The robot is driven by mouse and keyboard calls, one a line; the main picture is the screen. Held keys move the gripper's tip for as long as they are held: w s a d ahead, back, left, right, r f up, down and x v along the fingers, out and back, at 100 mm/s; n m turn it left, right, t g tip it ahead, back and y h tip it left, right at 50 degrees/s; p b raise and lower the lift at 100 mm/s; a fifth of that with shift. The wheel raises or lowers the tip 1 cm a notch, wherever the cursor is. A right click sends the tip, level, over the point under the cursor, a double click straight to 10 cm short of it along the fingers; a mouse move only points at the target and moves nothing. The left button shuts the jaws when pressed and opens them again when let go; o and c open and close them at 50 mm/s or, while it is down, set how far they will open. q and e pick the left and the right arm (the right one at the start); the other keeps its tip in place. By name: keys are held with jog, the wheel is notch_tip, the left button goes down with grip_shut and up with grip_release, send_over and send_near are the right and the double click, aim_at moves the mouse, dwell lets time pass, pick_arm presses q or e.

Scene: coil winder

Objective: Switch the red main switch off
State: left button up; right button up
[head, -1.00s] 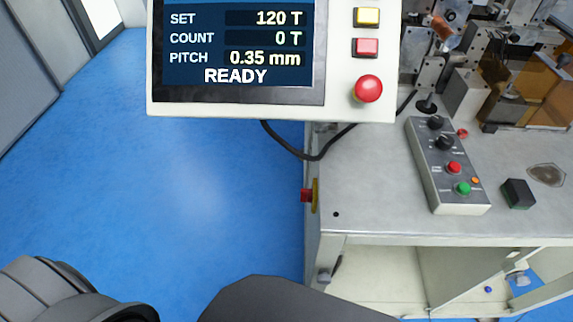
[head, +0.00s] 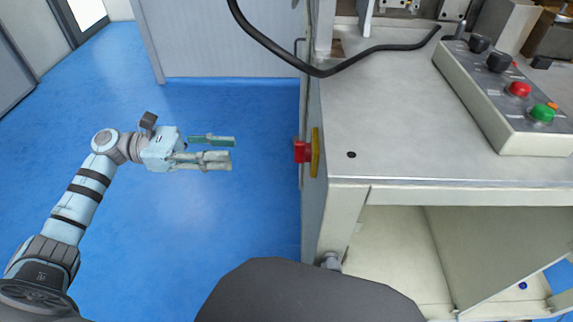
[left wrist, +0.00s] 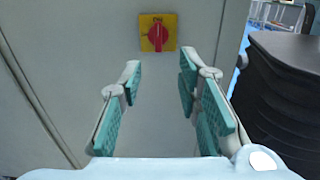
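The red main switch (head: 302,151) sits on a yellow plate on the left side of the machine bench. In the left wrist view the red knob (left wrist: 157,36) shows face-on, its handle upright, on the square yellow plate (left wrist: 171,20). My left gripper (head: 234,150) is open and empty, to the left of the switch and apart from it, its fingers pointing toward it. In the left wrist view the teal finger pads (left wrist: 160,80) stand wide apart, with the knob beyond and between them. My right gripper is not in view.
The bench top (head: 400,130) carries a grey control box (head: 500,95) with knobs and red and green buttons. A black cable (head: 320,70) hangs above the bench's left edge. Blue floor (head: 200,230) lies free around my left arm.

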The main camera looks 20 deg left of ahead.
aim_at(302, 153)
pick_arm(q)
jog(key=x, duration=1.3)
jog(key=shift+w+r, duration=0.15)
jog(key=shift+r, duration=0.05)
grip_shut()
